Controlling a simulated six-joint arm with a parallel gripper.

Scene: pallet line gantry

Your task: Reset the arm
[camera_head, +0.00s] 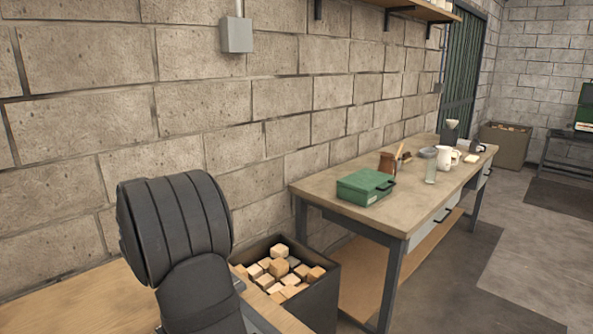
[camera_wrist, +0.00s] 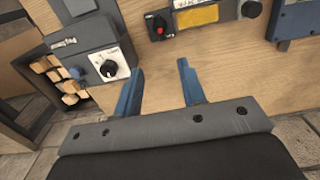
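My gripper (camera_wrist: 160,66) shows in the wrist view with its two blue fingers apart and nothing between them. It is over a light wooden surface, and I cannot tell how far above it is. In the head view, a dark ribbed part of my arm stands at the lower left, and the fingers are out of sight.
In the wrist view, a grey box with a knob (camera_wrist: 112,66), a control box with a red button (camera_wrist: 158,27) and a blue case (camera_wrist: 296,20) lie beyond the fingers. A bin of wooden blocks (camera_head: 322,295) stands beside a workbench (camera_head: 330,192) along the block wall.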

